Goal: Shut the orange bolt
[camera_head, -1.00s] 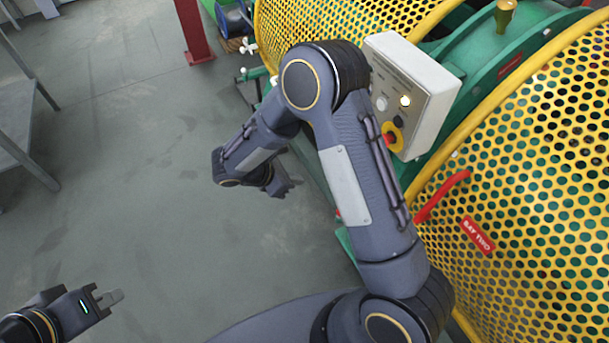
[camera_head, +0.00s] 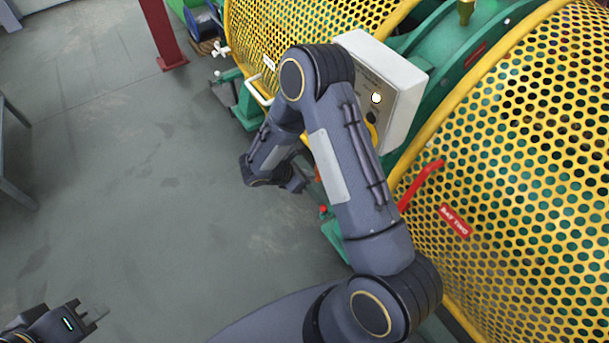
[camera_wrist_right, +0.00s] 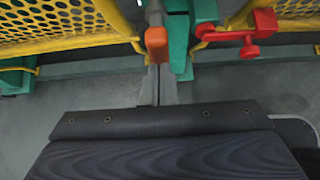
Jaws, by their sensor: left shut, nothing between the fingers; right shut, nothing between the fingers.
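The orange bolt's end (camera_wrist_right: 156,42) shows at the top middle of the right wrist view, in the gap between two yellow mesh guards. My right gripper (camera_wrist_right: 156,88) is shut and empty, its grey fingers pointing at the orange end and overlapping its lower edge in the picture; I cannot tell if they touch. In the head view my right gripper (camera_head: 298,184) is beside the machine's lower side, and my arm hides most of the bolt area. My left gripper (camera_head: 95,313) is shut and empty over the floor at the lower left.
A red latch (camera_wrist_right: 250,30) is right of the orange end. Yellow mesh guards (camera_head: 510,150), one with a red handle (camera_head: 422,182), and a grey control box (camera_head: 400,95) stand close to my right arm. A red post (camera_head: 162,35) is behind.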

